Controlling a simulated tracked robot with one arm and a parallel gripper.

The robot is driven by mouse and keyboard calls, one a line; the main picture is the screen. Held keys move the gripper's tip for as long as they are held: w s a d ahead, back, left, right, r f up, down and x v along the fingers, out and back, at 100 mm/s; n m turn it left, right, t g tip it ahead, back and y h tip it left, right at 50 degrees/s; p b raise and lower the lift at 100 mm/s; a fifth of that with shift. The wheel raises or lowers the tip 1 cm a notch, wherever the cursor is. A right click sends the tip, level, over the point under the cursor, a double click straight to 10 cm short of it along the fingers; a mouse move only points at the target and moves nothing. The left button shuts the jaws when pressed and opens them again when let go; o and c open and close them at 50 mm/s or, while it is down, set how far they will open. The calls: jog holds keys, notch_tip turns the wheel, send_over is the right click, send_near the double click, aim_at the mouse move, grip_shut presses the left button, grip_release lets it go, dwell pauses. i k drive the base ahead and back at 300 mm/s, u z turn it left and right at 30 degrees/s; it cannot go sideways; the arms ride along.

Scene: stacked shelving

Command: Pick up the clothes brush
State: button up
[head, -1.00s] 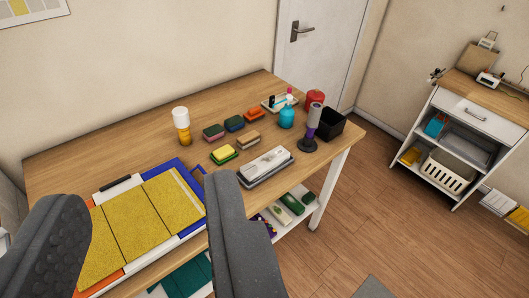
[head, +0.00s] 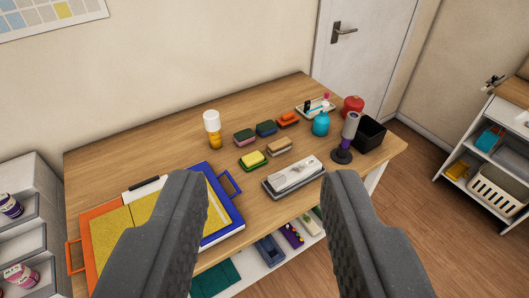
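Several small brush- or sponge-like blocks lie in the middle of the wooden table. A tan-topped block (head: 279,147) looks most like the clothes brush, but it is too small to be sure. Around it lie a yellow and green block (head: 252,161), a pink and dark block (head: 244,137), a dark blue block (head: 266,128) and an orange one (head: 287,119). My gripper (head: 263,190) is open and empty, its two grey fingers wide apart in the foreground. The blocks show beyond the gap between the fingers, apart from them.
On the wooden table (head: 120,165) a grey case (head: 294,178) lies in front of the tan block. A white and yellow bottle (head: 213,130) stands left. A blue bottle (head: 321,124), purple-grey cylinder (head: 349,136) and black bin (head: 370,133) stand right. Trays with yellow panels lie front left.

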aim_at(283, 144)
jog(key=i, duration=0.85)
jog(key=u, duration=0.05)
